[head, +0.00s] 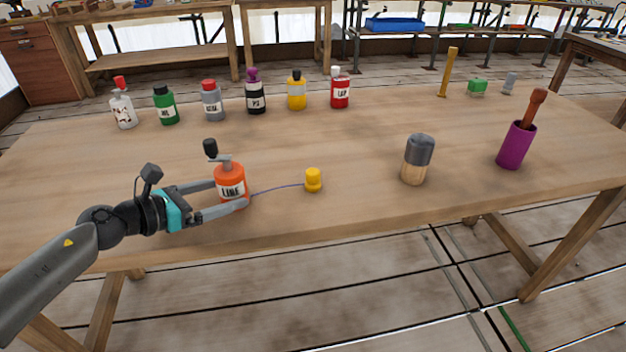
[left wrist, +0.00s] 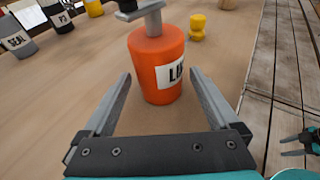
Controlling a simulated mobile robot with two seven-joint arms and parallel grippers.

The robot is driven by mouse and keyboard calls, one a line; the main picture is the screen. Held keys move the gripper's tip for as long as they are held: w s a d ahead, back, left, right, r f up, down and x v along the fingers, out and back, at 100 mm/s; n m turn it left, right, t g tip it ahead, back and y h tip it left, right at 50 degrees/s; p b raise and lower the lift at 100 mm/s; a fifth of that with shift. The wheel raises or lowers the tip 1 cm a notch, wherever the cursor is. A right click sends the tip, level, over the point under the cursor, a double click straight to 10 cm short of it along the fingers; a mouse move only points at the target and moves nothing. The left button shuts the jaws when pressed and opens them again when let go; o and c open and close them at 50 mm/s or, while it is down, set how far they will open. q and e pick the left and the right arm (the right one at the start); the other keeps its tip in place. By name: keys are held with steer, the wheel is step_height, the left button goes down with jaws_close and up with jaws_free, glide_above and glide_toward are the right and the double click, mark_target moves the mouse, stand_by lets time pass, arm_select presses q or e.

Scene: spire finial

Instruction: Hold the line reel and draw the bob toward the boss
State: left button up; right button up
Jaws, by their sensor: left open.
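The orange line reel (head: 230,188), labelled LINE with a grey and black top, stands upright on the table. My left gripper (head: 228,195) is open, with one finger on each side of the reel. In the left wrist view the reel (left wrist: 157,68) stands between and just beyond the fingertips; contact cannot be told. A thin blue line runs right from the reel to the small yellow bob (head: 313,180), also in the left wrist view (left wrist: 197,28). A wooden cylinder with a grey top (head: 417,160), likely the boss, stands further right. My right gripper (left wrist: 294,145) shows open at the left wrist view's right edge, clear of these things.
Several bottles, including a green one (head: 165,106) and a red one (head: 340,91), stand in a row at the back. A purple cup (head: 515,146) with a brown-handled tool is at the right. The table between bob and wooden cylinder is clear.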

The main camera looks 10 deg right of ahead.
arm_select(q)
steer(key=shift+w+d+f, duration=0.2)
steer(key=shift+w+d, duration=0.2)
steer(key=shift+d, duration=0.2)
steer(key=c, duration=0.9)
steer(key=shift+o, duration=0.2)
stand_by(0.6)
